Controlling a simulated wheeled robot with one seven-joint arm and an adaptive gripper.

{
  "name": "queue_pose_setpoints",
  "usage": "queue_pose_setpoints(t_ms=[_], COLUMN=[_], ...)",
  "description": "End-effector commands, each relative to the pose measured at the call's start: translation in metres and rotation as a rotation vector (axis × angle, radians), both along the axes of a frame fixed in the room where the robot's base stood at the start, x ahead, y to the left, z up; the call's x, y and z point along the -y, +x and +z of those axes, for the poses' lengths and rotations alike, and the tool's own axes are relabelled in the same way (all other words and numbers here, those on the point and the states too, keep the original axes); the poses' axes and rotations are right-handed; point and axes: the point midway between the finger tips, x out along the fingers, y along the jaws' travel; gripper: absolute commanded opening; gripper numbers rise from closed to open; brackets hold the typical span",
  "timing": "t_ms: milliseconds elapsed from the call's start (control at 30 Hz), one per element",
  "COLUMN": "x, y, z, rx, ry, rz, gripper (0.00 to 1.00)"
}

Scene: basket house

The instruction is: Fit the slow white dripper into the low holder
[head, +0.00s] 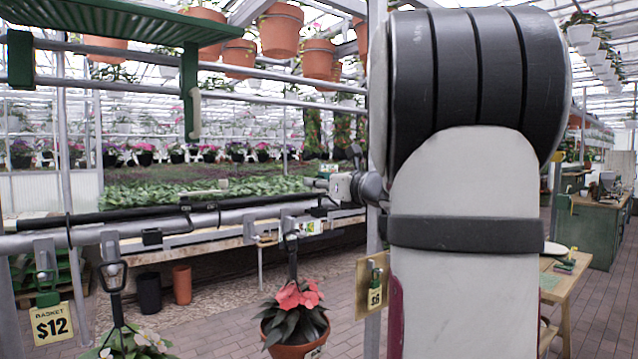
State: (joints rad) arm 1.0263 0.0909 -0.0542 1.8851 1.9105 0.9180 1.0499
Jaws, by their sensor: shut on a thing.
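My gripper (322,185) is in the middle of the view, at the end of my arm, pointing left above the grey pipe rail. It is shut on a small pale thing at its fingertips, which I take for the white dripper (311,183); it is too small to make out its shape. Several metal brackets and clips sit along the rail below and left of the gripper, among them a clip with a black block (152,237). I cannot tell which of them is the low holder. My arm hides the right middle of the view.
The pipe rail (85,236) carries hanging baskets, including a red-flowered pot (295,318) below the gripper. A green slatted shelf (110,24) juts in at upper left, with a green bracket (191,85) hanging down. A pale lever (212,188) stands above the rail. A wooden table (565,283) is at right.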

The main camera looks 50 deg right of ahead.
Motion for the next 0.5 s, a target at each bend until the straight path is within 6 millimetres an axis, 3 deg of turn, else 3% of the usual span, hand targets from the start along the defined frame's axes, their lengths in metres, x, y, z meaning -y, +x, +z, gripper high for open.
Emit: queue_pose_setpoints(t_ms=[500], x=[0.0], y=[0.001], z=[-0.016], rx=[-0.001], ry=[0.0], rz=[-0.001], gripper=[0.15])
